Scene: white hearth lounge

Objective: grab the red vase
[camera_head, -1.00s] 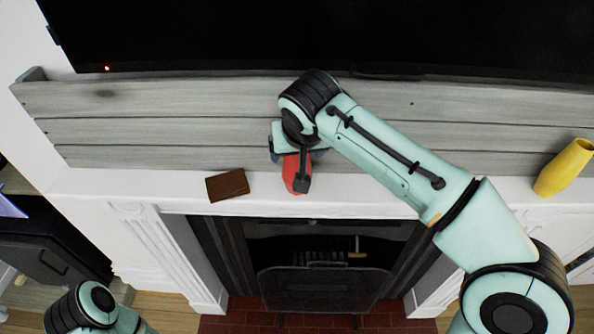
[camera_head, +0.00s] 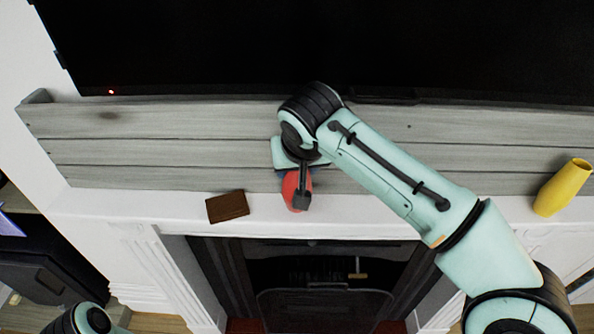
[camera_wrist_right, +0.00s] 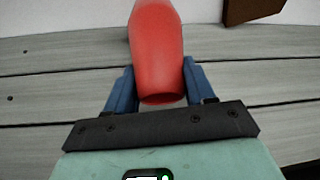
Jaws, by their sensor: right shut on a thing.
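The red vase (camera_head: 290,190) is at the white mantel in front of the grey plank panel, partly hidden by my right gripper in the head view. In the right wrist view the red vase (camera_wrist_right: 158,50) sits between the two blue fingers of my right gripper (camera_wrist_right: 155,85). The fingers are shut on it from both sides. In the head view my right gripper (camera_head: 297,184) shows mostly from behind. Whether the vase base touches the mantel is hidden. Of my left arm only a joint shows at the bottom left; its gripper is out of view.
A small brown block (camera_head: 227,207) lies on the mantel (camera_head: 380,215) just left of the vase. A yellow vase (camera_head: 564,187) stands far right on the mantel. A large black screen (camera_head: 300,45) hangs above the plank panel (camera_head: 160,155). A fireplace opening (camera_head: 310,270) is below.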

